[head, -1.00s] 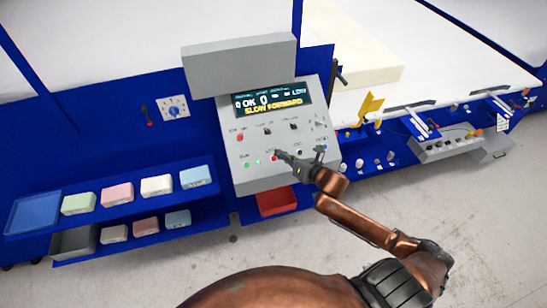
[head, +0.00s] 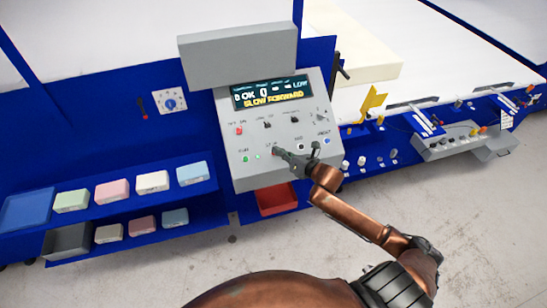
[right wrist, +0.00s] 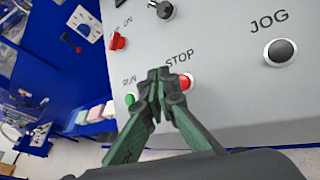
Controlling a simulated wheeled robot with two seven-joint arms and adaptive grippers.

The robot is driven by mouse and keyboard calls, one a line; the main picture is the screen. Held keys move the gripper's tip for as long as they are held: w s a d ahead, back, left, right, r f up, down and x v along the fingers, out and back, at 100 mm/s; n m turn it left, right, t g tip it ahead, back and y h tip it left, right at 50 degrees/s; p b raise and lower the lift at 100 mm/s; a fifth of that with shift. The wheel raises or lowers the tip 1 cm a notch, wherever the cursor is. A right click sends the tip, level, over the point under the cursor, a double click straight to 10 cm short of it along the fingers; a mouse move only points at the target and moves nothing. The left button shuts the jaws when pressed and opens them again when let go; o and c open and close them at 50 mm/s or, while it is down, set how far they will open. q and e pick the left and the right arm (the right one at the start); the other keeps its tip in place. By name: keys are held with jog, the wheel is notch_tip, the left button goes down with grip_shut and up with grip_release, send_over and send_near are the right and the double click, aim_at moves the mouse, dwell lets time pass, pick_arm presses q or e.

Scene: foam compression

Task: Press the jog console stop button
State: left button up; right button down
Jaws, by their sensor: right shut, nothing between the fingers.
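The grey jog console (head: 240,165) has a display reading SLOW FORWARD and a sloped panel of buttons. The red stop button (right wrist: 185,82), under its STOP label, shows in the right wrist view with its left part covered by my fingertips. My right gripper (right wrist: 163,76) is shut and empty, its tips over or against the button's left edge; I cannot tell whether they touch it. In the head view my right gripper (head: 276,151) reaches the panel from the lower right and hides most of the stop button. My left gripper is not in view.
A green RUN button (right wrist: 129,99) and a dark JOG button (right wrist: 280,52) flank the stop button. A red rocker switch (right wrist: 118,41) and black knobs sit above. Foam blocks lie on blue shelves (head: 130,200) at left. A red bin (head: 277,199) is under the console.

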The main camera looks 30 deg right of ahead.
jog(key=shift+w+d+f+b, duration=0.1)
jog(key=shift+w+f+b, duration=0.25)
jog(key=shift+f, duration=0.3)
jog(key=shift+w+f, duration=0.1)
dwell(1.0)
jog(key=shift+w+f, duration=0.15)
jog(key=shift+f, duration=0.1)
jog(key=shift+w+d+f+b, duration=0.1)
jog(key=shift+w+f+b, duration=0.1)
jog(key=shift+f+b, duration=0.25)
dwell(0.7)
jog(key=shift+r, duration=0.1)
jog(key=shift+s+r+p, duration=0.45)
jog(key=shift+r+p, duration=0.2)
jog(key=shift+p, duration=0.15)
jog(key=r+p, duration=0.1)
jog(key=s+r+p, duration=0.1)
jog(key=r+p, duration=0.1)
jog(key=s+r+p, duration=0.1)
jog(key=shift+s+a+r, duration=0.2)
jog(key=shift+s+a, duration=0.05)
jog(key=shift+a, duration=0.15)
